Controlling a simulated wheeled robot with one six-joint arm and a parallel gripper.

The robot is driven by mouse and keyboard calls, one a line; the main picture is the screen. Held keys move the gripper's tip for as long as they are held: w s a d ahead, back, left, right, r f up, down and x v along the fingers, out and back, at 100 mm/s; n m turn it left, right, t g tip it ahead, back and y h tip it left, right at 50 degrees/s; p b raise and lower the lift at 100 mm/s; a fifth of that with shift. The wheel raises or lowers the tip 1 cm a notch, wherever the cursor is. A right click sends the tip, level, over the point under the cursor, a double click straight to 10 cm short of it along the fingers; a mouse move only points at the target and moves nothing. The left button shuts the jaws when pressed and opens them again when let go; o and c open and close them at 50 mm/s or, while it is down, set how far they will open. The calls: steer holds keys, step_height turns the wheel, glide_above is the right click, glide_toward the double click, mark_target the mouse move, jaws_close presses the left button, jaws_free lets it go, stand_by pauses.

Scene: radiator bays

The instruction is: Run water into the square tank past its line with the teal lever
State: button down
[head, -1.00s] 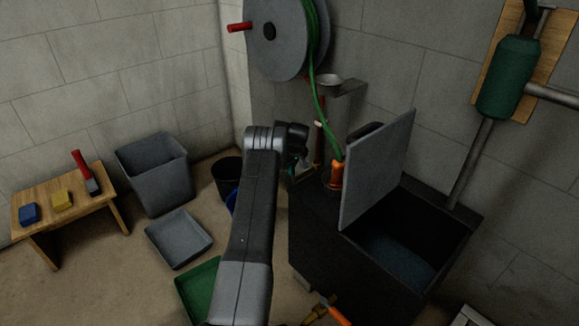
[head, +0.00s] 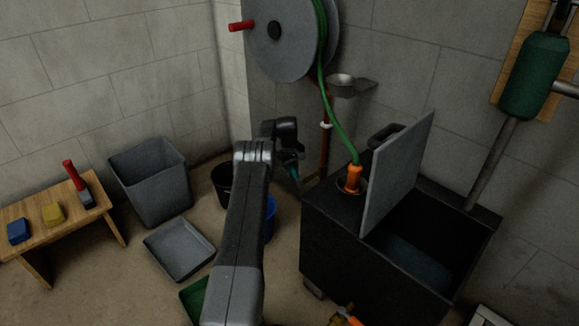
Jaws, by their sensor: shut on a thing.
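The square tank (head: 335,258) is a black box at the right. Its grey lid (head: 398,175) stands open. Dark bluish water (head: 417,264) shows low inside; I cannot make out a line. A green hose (head: 340,135) comes down to an orange nozzle (head: 353,179) seated in the tank's top. My gripper (head: 292,170) is left of the tank's back corner, beside a reddish-brown pipe (head: 323,150). It is shut on a small teal piece (head: 293,174), which looks like the teal lever. My wrist partly hides the jaws and the lever's mount.
A hose reel (head: 285,35) hangs on the back wall, with a small grey funnel (head: 345,85) below it. Black (head: 225,180) and blue (head: 270,217) buckets stand behind my arm. A grey bin (head: 150,185), grey tray (head: 180,250) and wooden bench (head: 40,210) stand left.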

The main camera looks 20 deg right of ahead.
stand_by(0.4)
steer(key=c, duration=1.2)
jaws_free()
steer(key=shift+r, duration=0.15)
step_height(320, 180, up, 14)
steer(key=a+p, duration=0.1)
steer(key=p, duration=0.3)
steer(key=shift+s+a+f+p, duration=0.25)
steer(key=shift+a+p, duration=0.05)
steer(key=shift+p, duration=0.1)
